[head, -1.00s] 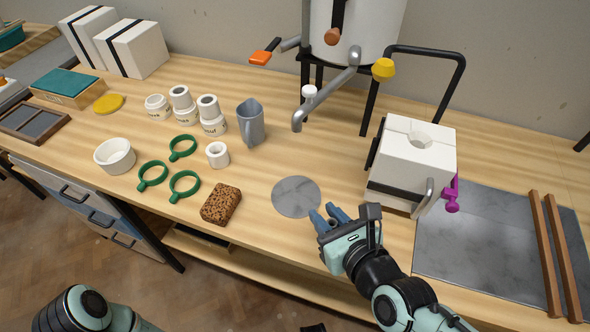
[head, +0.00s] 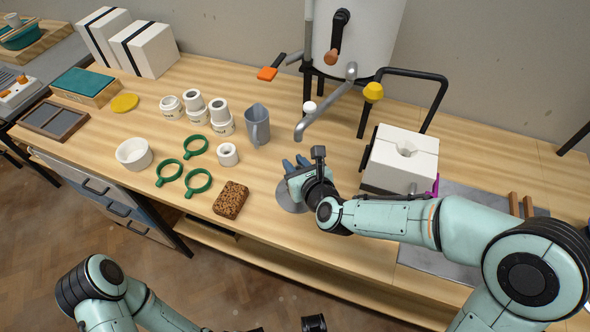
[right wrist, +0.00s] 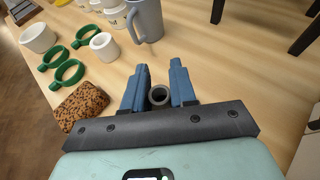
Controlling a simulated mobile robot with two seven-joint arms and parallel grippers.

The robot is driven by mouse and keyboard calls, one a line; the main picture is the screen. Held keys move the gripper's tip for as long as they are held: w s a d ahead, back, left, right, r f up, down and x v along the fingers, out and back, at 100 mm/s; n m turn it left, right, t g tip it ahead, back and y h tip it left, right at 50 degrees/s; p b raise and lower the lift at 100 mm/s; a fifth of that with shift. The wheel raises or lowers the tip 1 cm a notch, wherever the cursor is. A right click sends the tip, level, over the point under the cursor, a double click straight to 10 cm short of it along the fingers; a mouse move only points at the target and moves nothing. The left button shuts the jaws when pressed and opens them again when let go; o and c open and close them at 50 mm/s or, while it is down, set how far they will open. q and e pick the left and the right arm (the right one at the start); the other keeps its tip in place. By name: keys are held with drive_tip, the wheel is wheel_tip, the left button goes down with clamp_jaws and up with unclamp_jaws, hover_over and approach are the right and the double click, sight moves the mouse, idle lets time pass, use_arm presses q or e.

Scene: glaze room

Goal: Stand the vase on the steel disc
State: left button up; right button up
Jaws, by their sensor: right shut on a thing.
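My right gripper (head: 296,165) is over the steel disc (head: 284,196), of which only part shows beside the hand. In the right wrist view its blue fingers (right wrist: 159,82) are shut on a small grey tube-like piece with a round dark opening (right wrist: 158,97), which looks like the neck of the vase. The rest of this piece is hidden by the hand. I cannot tell whether its base touches the disc.
A grey jug (head: 257,124), white ring (head: 228,155), green rings (head: 197,182) and brown sponge (head: 231,199) stand left of the hand. A white block mould (head: 402,160) is to the right. A tap (head: 325,112) hangs behind.

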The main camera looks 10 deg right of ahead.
drive_tip(key=shift+w+f, duration=0.2)
drive_tip(key=shift+f, duration=1.55)
drive_tip(key=shift+b, duration=0.35)
drive_tip(key=o, duration=0.9)
drive_tip(key=shift+s+r, duration=0.2)
drive_tip(key=shift+s, duration=0.05)
drive_tip(key=shift+b+v, duration=1.25)
drive_tip(key=shift+v, duration=4.45)
